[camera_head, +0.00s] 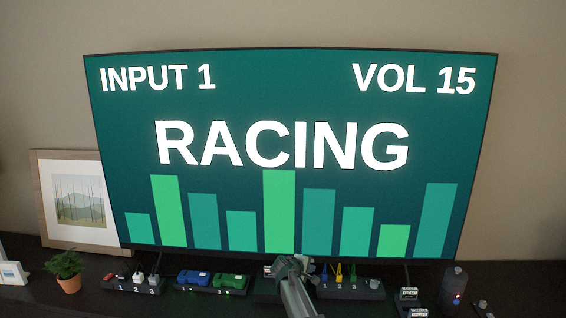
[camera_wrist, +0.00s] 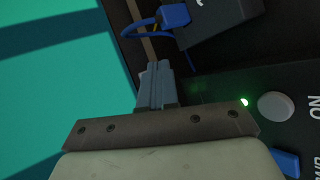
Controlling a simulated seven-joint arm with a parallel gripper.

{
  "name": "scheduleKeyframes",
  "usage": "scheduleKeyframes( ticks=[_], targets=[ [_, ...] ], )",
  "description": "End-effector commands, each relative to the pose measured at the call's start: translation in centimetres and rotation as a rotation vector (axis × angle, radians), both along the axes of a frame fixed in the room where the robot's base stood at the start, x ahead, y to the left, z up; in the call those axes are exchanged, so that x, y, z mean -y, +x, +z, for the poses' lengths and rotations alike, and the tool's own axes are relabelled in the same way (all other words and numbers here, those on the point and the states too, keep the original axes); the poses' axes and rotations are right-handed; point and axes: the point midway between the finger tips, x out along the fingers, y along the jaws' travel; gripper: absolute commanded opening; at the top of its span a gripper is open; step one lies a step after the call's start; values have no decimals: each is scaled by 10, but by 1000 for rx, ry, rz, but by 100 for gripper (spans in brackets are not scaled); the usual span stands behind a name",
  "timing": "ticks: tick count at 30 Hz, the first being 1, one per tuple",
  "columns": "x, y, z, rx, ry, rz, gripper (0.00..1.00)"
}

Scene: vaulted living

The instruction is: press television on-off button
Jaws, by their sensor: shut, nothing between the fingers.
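The television (camera_head: 285,105) is lit and reads INPUT 1, VOL 15 and RACING above green bars. Its teal screen (camera_wrist: 50,70) fills the left of the wrist view. My gripper (camera_head: 277,268) is in front of the screen's lower middle edge, its fingers together and empty. In the wrist view the gripper (camera_wrist: 158,68) points up the picture. To its right, on a dark panel, are a round grey button (camera_wrist: 276,107) and a lit green light (camera_wrist: 245,102). Lettering that reads ON is beside the button. The fingertips are apart from the button. My arm hides part of the middle panel in the head view.
Power strips with blue and green plugs (camera_head: 230,281) stand left of my gripper. Another strip (camera_head: 350,289) with coloured plugs is to the right. A blue cable plug (camera_wrist: 174,15) lies beyond the fingertips. A potted plant (camera_head: 68,270), picture frame (camera_head: 72,200) and dark cylinder (camera_head: 455,283) stand farther out.

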Motion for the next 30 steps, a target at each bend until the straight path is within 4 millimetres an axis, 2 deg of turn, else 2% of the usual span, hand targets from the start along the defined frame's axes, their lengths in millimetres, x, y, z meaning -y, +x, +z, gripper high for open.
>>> scheduleKeyframes(
  ticks=[18, 30],
  targets=[
    [1, -51, 0, 0, 0, 0, 0],
    [0, -56, 0, -5, -2, -1, 0]
  ],
)
